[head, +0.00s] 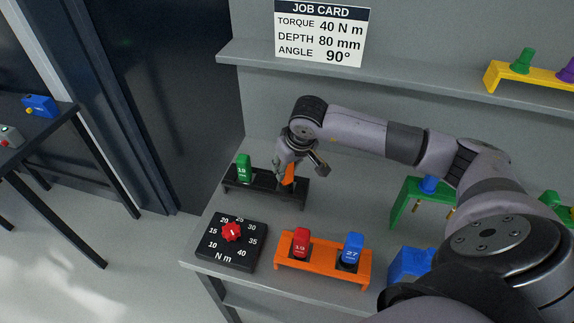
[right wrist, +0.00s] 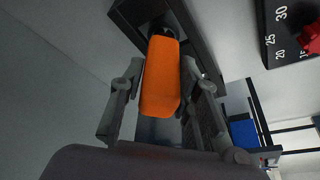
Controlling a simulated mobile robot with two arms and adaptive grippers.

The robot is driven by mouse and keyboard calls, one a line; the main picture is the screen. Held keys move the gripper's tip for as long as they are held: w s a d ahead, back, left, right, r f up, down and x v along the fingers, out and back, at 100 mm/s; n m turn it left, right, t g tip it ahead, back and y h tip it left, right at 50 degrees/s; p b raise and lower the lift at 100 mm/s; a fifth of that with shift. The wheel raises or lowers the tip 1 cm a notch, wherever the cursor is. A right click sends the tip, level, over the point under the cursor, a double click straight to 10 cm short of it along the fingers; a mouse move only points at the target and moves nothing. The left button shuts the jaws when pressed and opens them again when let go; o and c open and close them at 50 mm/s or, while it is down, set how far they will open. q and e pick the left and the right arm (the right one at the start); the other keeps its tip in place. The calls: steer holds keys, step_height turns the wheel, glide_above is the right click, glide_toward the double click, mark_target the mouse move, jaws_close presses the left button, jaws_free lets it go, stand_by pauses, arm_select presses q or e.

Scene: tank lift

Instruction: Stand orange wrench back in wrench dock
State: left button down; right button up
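The orange wrench (head: 289,174) is at the right end of the black wrench dock (head: 262,193), beside a green wrench (head: 244,169) marked 19. In the right wrist view the orange handle (right wrist: 162,80) points toward the camera, with its far end over the dark dock (right wrist: 197,35). I cannot tell how deep it sits. My right gripper (head: 298,167) is at the handle. Its fingers (right wrist: 162,78) lie on both sides, with a narrow gap showing on the left, so it looks open around the handle. My left gripper is not in view.
In front stand a torque dial (head: 231,243) and an orange rack (head: 318,267) with red and blue wrenches. A green rack (head: 399,205) stands to the right under my arm. A shelf (head: 400,83) with a job card (head: 321,32) runs behind. Bench between dock and green rack is clear.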

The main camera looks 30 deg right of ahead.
steer(key=o, duration=0.4)
steer(key=shift+c, duration=0.2)
steer(key=shift+r, duration=0.55)
steer(key=b+v, duration=0.2)
steer(key=v, duration=0.9)
steer(key=shift+s, duration=0.15)
steer(key=shift+f, duration=0.1)
